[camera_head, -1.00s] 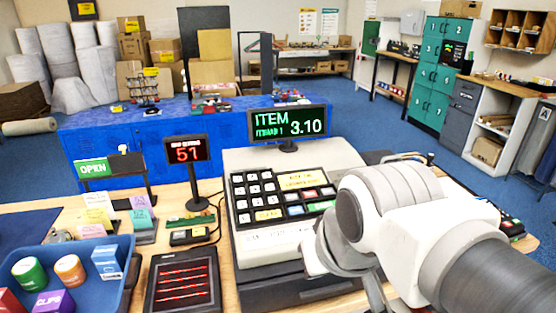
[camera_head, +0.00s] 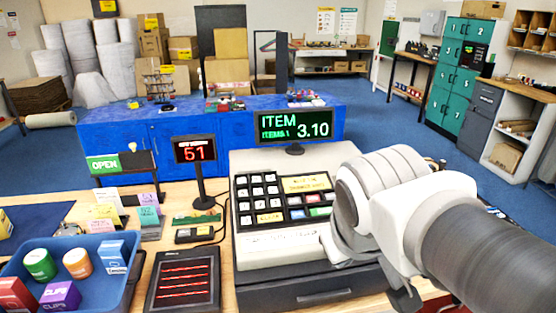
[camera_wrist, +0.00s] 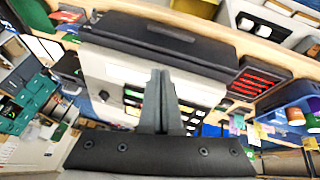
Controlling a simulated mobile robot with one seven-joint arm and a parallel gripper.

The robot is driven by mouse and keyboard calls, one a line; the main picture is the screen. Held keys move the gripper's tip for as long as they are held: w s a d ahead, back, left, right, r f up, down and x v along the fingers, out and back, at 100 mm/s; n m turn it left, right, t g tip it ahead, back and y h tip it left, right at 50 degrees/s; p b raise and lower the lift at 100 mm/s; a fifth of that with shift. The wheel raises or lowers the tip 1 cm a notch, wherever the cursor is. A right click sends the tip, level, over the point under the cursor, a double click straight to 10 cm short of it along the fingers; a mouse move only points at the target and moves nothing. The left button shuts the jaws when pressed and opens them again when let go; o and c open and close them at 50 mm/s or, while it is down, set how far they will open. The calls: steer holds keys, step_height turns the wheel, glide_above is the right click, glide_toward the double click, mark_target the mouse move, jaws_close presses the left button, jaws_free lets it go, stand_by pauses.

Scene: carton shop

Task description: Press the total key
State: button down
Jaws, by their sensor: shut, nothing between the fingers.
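The cash register (camera_head: 285,245) stands on the counter with a black keypad (camera_head: 285,200) of white, yellow and coloured keys. A wide green key (camera_head: 320,211) is at the keypad's lower right; its label is too small to read. The register's display (camera_head: 293,127) reads ITEM 3.10. In the wrist view my gripper (camera_wrist: 160,78) is shut and empty, its fingers in front of the register body (camera_wrist: 115,72) and covering part of the keypad. In the head view my arm hides most of the gripper, right of the keypad. I cannot tell whether the fingertips touch anything.
A blue tray (camera_head: 130,283) with small goods and a scanner with red lines (camera_head: 183,280) stand left of the register. A small red-digit display (camera_head: 194,150) rises on a post beside it. A blue bench (camera_head: 220,130) is behind the counter.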

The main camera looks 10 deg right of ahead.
steer(key=w+d+r+n+h+p, duration=0.4)
steer(key=w+d+n+h, duration=0.15)
steer(key=w, duration=0.45)
steer(key=r+n+t+p, duration=0.1)
steer(key=n+t+p, duration=0.15)
steer(key=n, duration=0.55)
glide_above(331, 198)
steer(key=s, duration=0.3)
steer(key=shift+w+a+r+h, duration=0.1)
steer(key=shift+w+a+h, duration=0.15)
steer(key=shift+a, duration=0.2)
steer(key=f+b, duration=0.2)
steer(key=f, duration=0.1)
steer(key=w+f+b, duration=0.1)
steer(key=f+b, duration=0.1)
steer(key=b, duration=0.1)
steer(key=f+b, duration=0.2)
steer(key=f, duration=0.1)
steer(key=shift+w+f, duration=0.3)
steer(key=shift+w, duration=0.1)
steer(key=shift+f+b, duration=0.1)
steer(key=shift+b, duration=0.2)
steer(key=shift+w+f+b, duration=0.1)
steer(key=shift+f+b, duration=0.2)
steer(key=shift+b, duration=0.1)
